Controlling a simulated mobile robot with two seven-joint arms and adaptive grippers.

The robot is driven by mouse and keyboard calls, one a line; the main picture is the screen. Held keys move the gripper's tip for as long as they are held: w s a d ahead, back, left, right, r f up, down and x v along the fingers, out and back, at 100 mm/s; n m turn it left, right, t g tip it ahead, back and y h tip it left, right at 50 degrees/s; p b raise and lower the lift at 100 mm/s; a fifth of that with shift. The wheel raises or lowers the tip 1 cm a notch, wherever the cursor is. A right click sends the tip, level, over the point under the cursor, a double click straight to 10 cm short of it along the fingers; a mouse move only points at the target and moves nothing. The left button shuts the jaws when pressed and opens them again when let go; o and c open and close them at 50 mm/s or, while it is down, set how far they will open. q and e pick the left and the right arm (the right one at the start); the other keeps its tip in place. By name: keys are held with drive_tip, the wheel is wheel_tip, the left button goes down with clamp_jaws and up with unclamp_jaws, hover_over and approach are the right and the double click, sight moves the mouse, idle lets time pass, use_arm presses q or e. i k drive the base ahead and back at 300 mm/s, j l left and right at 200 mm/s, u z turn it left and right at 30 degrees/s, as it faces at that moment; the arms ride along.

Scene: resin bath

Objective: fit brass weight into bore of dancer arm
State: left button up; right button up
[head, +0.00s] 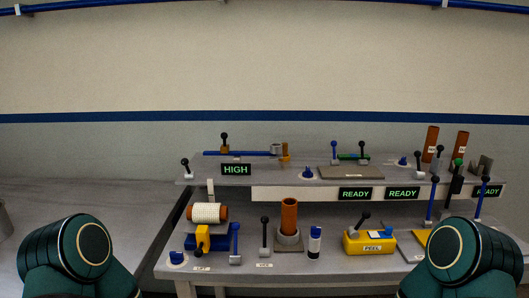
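A long blue bar (237,153), which looks like the dancer arm, lies level along the raised back shelf, above a HIGH display. A grey cylindrical piece (276,149) is at its right end; I cannot make out a bore in it. A small brass-coloured piece (284,152) stands right beside that end. I cannot tell whether it is the brass weight or part of a fixture, or whether it touches the bar. Neither gripper is in view; only dark green links of my arms show at the bottom left and bottom right.
The HIGH display (236,169) and black-knobbed levers stand near the bar. The grey table (80,198) at left is mostly clear.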

sight(276, 148)
drive_tip(key=l+u, duration=0.1)
drive_tip(key=u, duration=0.25)
drive_tip(key=l+u, duration=0.1)
drive_tip(key=u, duration=0.3)
drive_tip(key=l+u, duration=0.1)
drive_tip(key=u, duration=0.25)
drive_tip(key=l+u, duration=0.35)
drive_tip(key=k+l+u, duration=0.15)
drive_tip(key=l+u, duration=0.25)
drive_tip(key=l, duration=0.15)
drive_tip(key=k+l+u, duration=0.1)
drive_tip(key=l, duration=0.2)
drive_tip(key=k+l, duration=0.15)
drive_tip(key=l, duration=0.15)
drive_tip(key=k+l+u, duration=0.15)
drive_tip(key=l, duration=0.2)
